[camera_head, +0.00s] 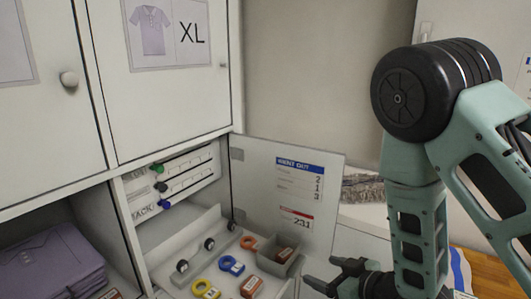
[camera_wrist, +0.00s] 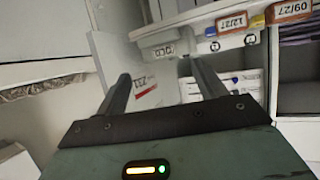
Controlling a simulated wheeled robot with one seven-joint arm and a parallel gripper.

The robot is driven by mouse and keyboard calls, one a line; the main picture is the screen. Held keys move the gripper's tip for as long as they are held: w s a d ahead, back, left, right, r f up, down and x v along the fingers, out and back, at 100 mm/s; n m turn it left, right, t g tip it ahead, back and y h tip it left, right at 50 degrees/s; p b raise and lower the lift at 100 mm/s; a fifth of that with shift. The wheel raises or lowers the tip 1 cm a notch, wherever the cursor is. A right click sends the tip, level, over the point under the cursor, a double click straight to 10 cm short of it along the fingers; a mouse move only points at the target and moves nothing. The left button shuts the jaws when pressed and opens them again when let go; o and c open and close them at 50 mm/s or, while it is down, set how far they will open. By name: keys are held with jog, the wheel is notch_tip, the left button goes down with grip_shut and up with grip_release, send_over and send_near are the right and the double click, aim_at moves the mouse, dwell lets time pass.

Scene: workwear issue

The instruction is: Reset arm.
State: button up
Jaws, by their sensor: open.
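My arm (camera_head: 415,220) reaches down on the right of the head view. My gripper (camera_head: 322,271) is at its lower end, low in the picture, just right of an open compartment. Its fingers stand apart with nothing between them. In the wrist view my gripper (camera_wrist: 162,82) also shows two spread, empty fingers. Beyond them is the open white door (camera_head: 268,190) with its printed labels. The door (camera_wrist: 140,55) appears turned around in the wrist view, and I cannot tell the exact gap to it.
The compartment holds a blue tag (camera_head: 231,265), a yellow tag (camera_head: 206,289), an orange-red tag (camera_head: 251,286) and a small grey tray (camera_head: 279,256). Folded purple garments (camera_head: 48,262) lie at lower left. A closed cabinet door (camera_head: 165,95) marked XL is above.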

jog(key=s+a+f+g+h+b, duration=0.3)
jog(key=s+f+g+h+b, duration=0.15)
jog(key=b, duration=0.35)
jog(key=s+d+g+h+b, duration=0.3)
jog(key=s+g+b, duration=0.3)
jog(key=s, duration=1.3)
jog(key=shift+f+b, duration=0.15)
jog(key=shift+b, duration=0.85)
